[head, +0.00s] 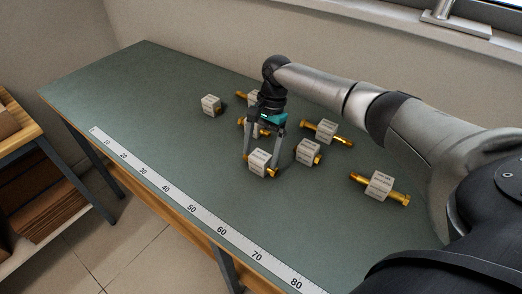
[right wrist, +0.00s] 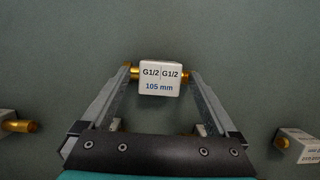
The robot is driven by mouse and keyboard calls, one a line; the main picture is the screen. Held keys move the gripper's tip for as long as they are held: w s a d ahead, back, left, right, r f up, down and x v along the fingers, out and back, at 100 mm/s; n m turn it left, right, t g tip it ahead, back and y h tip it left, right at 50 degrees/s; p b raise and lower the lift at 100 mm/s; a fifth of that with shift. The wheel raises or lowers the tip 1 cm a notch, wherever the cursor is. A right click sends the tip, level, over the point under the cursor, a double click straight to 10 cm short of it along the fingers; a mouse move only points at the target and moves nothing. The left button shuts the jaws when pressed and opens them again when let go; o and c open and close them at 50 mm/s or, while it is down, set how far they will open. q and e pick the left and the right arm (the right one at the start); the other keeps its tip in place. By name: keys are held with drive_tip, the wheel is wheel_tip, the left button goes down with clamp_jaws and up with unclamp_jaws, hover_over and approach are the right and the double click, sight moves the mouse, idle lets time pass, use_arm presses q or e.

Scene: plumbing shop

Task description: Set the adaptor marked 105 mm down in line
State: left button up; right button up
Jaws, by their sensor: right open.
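The adaptor marked 105 mm (right wrist: 160,85) has a white block label reading G1/2 G1/2 and brass ends sticking out at both sides. In the head view, the adaptor (head: 259,164) at my right gripper rests on the green bench. My right gripper (right wrist: 160,72) is open, with one finger at each side of the white block, by the brass ends. In the head view the right gripper (head: 263,152) points down over the bench. Whether the fingers touch the adaptor I cannot tell. My left gripper is not in view.
Several other labelled brass adaptors lie nearby, including one at the far left (head: 211,104), one close right (head: 309,152) and one farther right (head: 379,185). A white ruler strip (head: 190,207) runs along the bench's front edge. The bench (head: 130,90) is clear at the left.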

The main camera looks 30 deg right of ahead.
drive_tip(key=p+v, duration=0.2)
drive_tip(key=v, duration=1)
drive_tip(key=shift+r, duration=0.15)
drive_tip(key=shift+w, duration=0.1)
